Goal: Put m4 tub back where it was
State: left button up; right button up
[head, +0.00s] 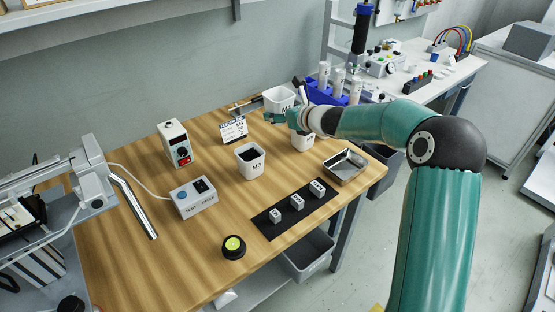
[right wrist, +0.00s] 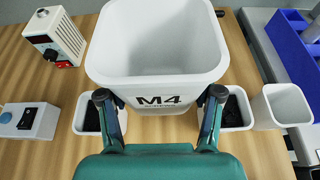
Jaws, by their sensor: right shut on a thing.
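The M4 tub (right wrist: 158,45), a white square tub with a black M4 label, is between the two fingers of my right gripper (right wrist: 160,112) in the right wrist view. Its visible inside looks bare. In the head view the white tub (head: 279,98) is upright above the back right of the wooden table, and my right gripper (head: 278,117) is shut on it. The gripper covers part of the tub's lower side. Whether the tub's base touches anything is hidden. My left gripper is not in view.
A white tub with dark contents (head: 250,162) stands mid-table; another tub (head: 303,142) sits below my right wrist. A label stand (head: 233,131), metal tray (head: 345,165), black mat (head: 267,222) and blue rack (head: 320,93) are near. The front left wood is clear.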

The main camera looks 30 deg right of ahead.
jog(key=b, duration=0.3)
send_over(279, 159)
notch_tip(279, 159, down, 10)
jog(key=shift+f, duration=0.1)
jog(key=shift+f+b, duration=0.3)
jog(key=shift+f, duration=2.1)
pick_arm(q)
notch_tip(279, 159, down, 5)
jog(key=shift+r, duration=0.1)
pick_arm(e)
jog(key=o, duration=1.3)
jog(key=v, duration=1.2)
